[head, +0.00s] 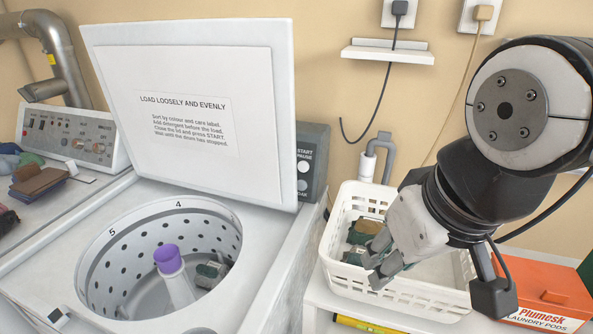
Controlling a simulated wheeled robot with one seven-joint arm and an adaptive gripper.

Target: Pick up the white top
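My gripper (378,262) reaches down from the right over the left part of a white slotted basket (345,282). Its grey fingers are close to dark green folded items (360,236) in the basket. From this angle I cannot tell whether the fingers are apart or shut, or whether they touch anything. A pale, whitish surface (436,270) shows in the basket to the right of the fingers. I cannot tell whether it is the white top or the basket floor. My wrist hides part of the basket's back and right side.
An open top-load washer (60,255) stands left, its lid (190,110) raised. Its drum holds a purple-capped agitator (168,259) and a grey-green item (211,270). An orange laundry-pod box (548,290) stands right of the basket. Dark folded cloths (38,180) lie far left.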

